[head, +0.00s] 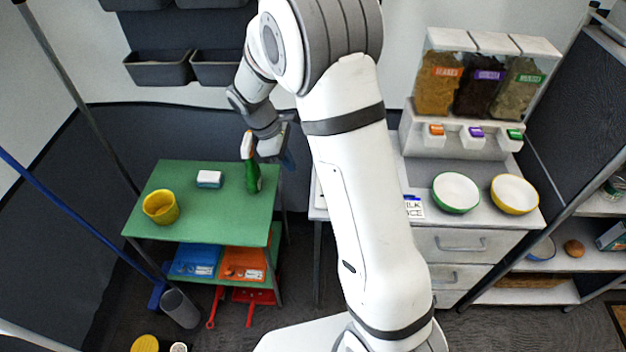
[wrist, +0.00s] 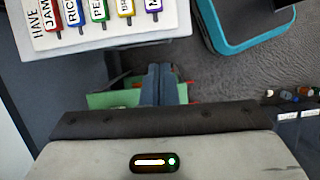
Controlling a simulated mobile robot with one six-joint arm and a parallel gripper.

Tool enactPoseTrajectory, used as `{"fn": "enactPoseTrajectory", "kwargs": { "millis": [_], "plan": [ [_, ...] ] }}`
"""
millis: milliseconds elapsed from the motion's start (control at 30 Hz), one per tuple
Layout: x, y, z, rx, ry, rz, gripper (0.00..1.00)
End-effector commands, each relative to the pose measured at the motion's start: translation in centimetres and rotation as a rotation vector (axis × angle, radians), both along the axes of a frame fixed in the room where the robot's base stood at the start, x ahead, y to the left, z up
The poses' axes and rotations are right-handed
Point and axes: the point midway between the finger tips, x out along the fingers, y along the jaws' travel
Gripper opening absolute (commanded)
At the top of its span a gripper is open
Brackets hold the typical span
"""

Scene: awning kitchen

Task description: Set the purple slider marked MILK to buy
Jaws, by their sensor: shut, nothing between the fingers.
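The white slider board (wrist: 120,37) is at the upper left of the wrist view, cut by the top edge. HAVE is printed along its left side. The purple slider (wrist: 153,5) is the rightmost in the row, by the top edge; only the letter M of its label shows. My gripper (wrist: 163,88) is shut and empty, with blue fingers below the board in the picture and apart from it.
Red, blue, green and yellow sliders (wrist: 98,10) share the board. A green table (head: 215,215) holds a yellow cup (head: 160,207), a sponge (head: 209,179) and a green spray bottle (head: 253,176). A counter at right holds bowls (head: 456,192) and a dispenser (head: 460,130). A teal-edged dark object (wrist: 240,35) is right of the board.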

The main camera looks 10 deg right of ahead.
Motion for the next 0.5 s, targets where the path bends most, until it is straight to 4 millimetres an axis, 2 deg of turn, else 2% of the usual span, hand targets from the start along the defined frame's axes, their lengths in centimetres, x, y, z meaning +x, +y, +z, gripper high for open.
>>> {"fn": "enactPoseTrajectory", "kwargs": {
  "millis": [100,267,500],
  "plan": [
    [0.6,0.4,-0.9,-0.012,0.022,0.041,0.0],
    [0.5,-0.1,-2.4,-0.014,0.029,0.049,0.0],
    [-0.1,-1.9,-6.8,-0.014,0.03,0.045,0.0]
  ]
}}
